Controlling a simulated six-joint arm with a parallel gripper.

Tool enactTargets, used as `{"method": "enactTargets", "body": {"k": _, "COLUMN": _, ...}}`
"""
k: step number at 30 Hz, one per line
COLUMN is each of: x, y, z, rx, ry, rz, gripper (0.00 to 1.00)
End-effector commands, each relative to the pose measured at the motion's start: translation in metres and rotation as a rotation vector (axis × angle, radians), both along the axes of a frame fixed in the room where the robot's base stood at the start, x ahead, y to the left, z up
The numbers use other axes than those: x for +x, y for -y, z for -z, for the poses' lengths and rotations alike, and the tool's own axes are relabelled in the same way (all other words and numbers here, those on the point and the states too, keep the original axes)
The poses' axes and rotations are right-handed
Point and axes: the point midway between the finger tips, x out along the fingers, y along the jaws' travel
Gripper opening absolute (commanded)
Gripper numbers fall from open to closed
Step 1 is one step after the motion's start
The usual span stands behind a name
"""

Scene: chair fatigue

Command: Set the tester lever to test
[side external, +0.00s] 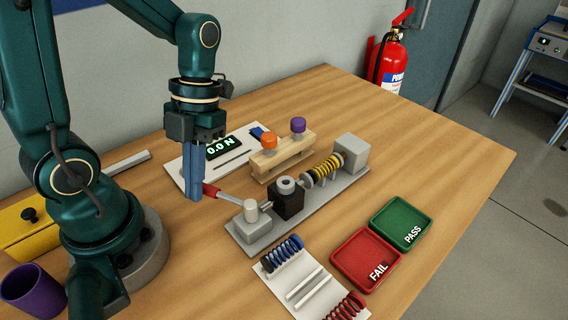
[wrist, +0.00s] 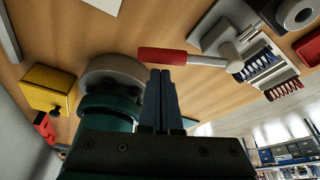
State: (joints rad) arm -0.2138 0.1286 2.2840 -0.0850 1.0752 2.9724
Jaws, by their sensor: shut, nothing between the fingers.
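The tester (side external: 300,208) is a grey bar on the table with a black block and a yellow and black spring (side external: 322,170) at its far end. Its lever has a red handle (side external: 211,190) on a metal rod that runs from a light pivot post (side external: 251,210) toward the left. In the wrist view the red handle (wrist: 163,56) lies just beyond the fingertips. My gripper (side external: 194,196) points down, shut and empty, beside the handle's left end; its fingers also show in the wrist view (wrist: 160,72). I cannot tell whether they touch the handle.
A display reading 0.0 N (side external: 220,147) lies behind my gripper. A wooden stand (side external: 283,160) holds an orange and a purple knob. A spring rack (side external: 297,283), a red FAIL tray (side external: 339,265) and a green PASS tray (side external: 378,222) are in front and right. A yellow box (side external: 30,225) stands left.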

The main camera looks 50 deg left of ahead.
Motion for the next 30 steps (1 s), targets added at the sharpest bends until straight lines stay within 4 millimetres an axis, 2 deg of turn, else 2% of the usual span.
{"method": "enactTargets", "body": {"k": 30, "x": 0.015, "y": -0.008, "z": 0.000, "rx": -0.001, "ry": 0.003, "rz": -0.001, "gripper": 0.00}}
